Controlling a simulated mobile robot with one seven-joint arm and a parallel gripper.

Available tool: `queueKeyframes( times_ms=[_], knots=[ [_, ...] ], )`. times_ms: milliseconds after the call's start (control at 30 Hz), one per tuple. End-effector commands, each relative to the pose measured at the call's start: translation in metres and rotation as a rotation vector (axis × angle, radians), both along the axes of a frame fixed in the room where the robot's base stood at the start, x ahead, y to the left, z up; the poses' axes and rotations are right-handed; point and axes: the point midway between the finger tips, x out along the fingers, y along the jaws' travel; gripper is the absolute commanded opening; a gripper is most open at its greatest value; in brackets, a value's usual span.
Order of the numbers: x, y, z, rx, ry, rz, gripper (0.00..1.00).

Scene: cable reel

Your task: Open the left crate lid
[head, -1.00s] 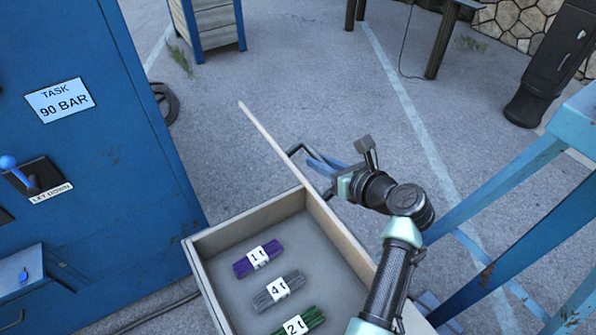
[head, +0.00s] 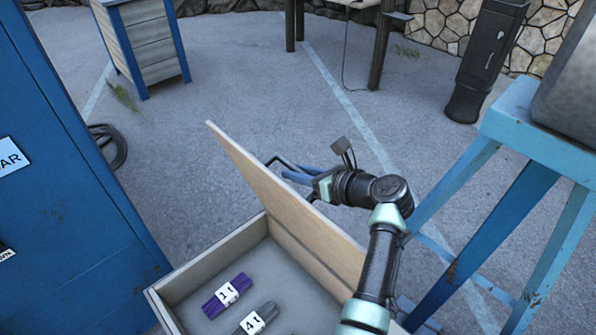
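A wooden crate (head: 195,266) with pale walls stands open at the bottom centre. Its lid (head: 272,202) is a tan board raised steeply along the crate's right side, with its broad face showing. Inside lie a purple bundle tagged "1 t" (head: 228,296) and a grey bundle tagged "4 t" (head: 258,318). The crate's near part is cut off by the frame. My gripper (head: 290,174) is just behind the lid's upper right edge, with the lid partly hiding it. I cannot tell whether it touches the lid or whether its fingers are open.
A blue cabinet (head: 60,190) stands at the left, with a coiled hose (head: 108,146) on the ground beside it. A light-blue stand (head: 535,130) is close on the right. A slatted box (head: 145,45) and a black post (head: 485,60) stand farther back. Open pavement lies beyond the crate.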

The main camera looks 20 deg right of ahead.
Motion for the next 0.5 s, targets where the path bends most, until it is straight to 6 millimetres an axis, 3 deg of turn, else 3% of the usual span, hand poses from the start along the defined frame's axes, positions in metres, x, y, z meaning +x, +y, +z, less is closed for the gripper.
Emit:
queueKeyframes(
  times_ms=[33, 100, 500],
  knots=[
    [0.0, 0.0004, -0.0002, 0.0, 0.0, 0.001, 0.4],
    [0.0, 0.0004, -0.0001, 0.0, 0.0, 0.001, 0.5],
    [-0.0054, -0.0024, 0.002, 0.001, -0.001, -0.001, 0.5]
  ],
)
